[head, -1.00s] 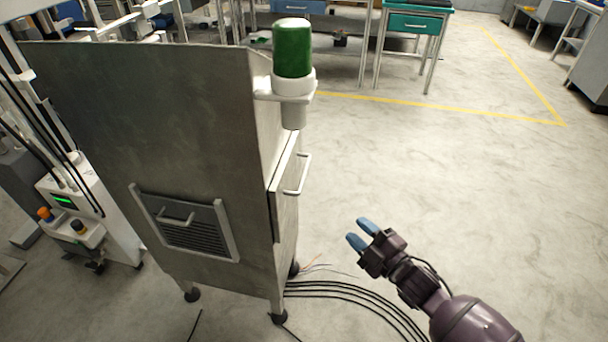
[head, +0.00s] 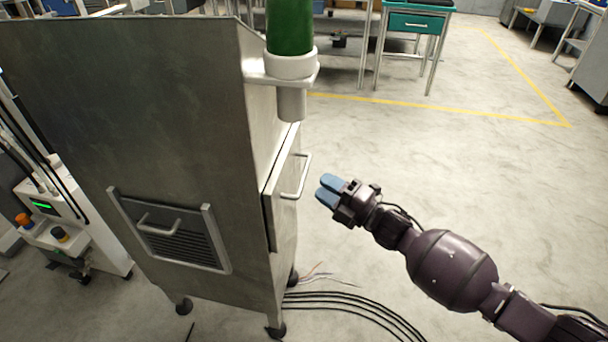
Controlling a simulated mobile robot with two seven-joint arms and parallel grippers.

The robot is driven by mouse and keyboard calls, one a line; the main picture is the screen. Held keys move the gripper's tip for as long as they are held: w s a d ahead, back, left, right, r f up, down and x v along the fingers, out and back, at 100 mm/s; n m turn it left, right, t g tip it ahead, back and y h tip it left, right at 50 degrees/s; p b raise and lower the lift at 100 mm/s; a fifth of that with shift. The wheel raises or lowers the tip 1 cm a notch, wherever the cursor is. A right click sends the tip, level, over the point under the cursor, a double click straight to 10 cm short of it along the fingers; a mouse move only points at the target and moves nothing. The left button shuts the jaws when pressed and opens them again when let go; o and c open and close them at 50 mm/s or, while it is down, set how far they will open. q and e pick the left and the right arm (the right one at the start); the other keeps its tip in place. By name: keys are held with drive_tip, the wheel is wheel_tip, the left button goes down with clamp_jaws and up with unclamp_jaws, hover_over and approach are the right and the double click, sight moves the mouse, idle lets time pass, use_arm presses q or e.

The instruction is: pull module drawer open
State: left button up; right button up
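The module drawer appears to be the pale panel (head: 282,190) on the right side of the grey metal cabinet (head: 130,110). It seems shut or nearly so. Its bar handle (head: 304,178) sticks out to the right. My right gripper (head: 326,190) is just right of the handle, its two blue fingers pointing left towards it. The fingers look slightly apart with nothing between them, and a gap of floor shows between them and the handle. My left gripper is out of view.
A green-topped cylinder (head: 290,30) in a white holder juts out above the drawer. A vented panel with a handle (head: 160,222) is on the cabinet's front. Black cables (head: 350,302) lie on the floor. Open floor is to the right.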

sight(304, 173)
drive_tip(key=shift+b+x, duration=0.55)
drive_tip(key=shift+x, duration=2.65)
drive_tip(key=shift+f, duration=0.1)
clamp_jaws()
